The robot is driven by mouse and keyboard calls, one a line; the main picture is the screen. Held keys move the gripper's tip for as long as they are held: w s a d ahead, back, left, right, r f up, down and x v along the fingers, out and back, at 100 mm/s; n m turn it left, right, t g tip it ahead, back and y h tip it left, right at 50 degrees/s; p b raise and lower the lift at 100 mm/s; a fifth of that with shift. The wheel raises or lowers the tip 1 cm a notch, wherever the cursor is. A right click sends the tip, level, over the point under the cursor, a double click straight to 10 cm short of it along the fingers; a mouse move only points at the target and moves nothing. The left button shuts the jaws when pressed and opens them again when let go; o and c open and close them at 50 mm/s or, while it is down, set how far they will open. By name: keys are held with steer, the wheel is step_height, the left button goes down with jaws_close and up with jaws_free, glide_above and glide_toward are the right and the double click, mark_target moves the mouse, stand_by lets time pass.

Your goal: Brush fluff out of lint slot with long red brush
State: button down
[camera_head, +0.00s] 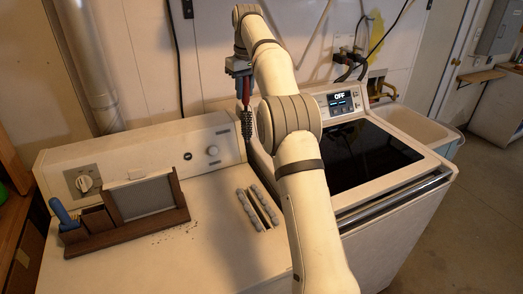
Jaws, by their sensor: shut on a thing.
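My gripper (240,73) is shut on the red brush (245,93), which hangs down with its dark bristles (247,123) at the lower end. The brush is above the rear part of the left machine's top, clear of the slot. The lint slot (259,208) is a dark, narrow opening in the white top, to the left of my forearm. Grey fluff (246,203) lies in clumps along the slot's left edge, and more fluff (268,202) lies along its right side. How deep the fluff sits cannot be told.
A wooden rack (128,230) on the left holds a framed lint screen (145,198) and a blue-handled tool (62,213). Dark crumbs lie beside it. A dial panel (140,155) rises behind. The right machine (365,160) has a dark glass lid. A sink (415,125) stands beyond.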

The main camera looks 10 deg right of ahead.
steer(key=shift+d, duration=0.1)
steer(key=shift+s+f+m, duration=0.35)
steer(key=shift+s+m, duration=0.05)
steer(key=shift+m, duration=0.1)
steer(key=s+f+m+h+b, duration=0.1)
steer(key=s+f+m+b, duration=0.4)
steer(key=s+f+m, duration=0.5)
steer(key=shift+s+d+f, duration=0.2)
steer(key=shift+s+f, duration=2.3)
steer(key=shift+s, duration=1.05)
step_height(320, 180, down, 12)
steer(key=b, duration=0.8)
steer(key=shift+f+b, duration=0.2)
steer(key=shift+b, duration=0.2)
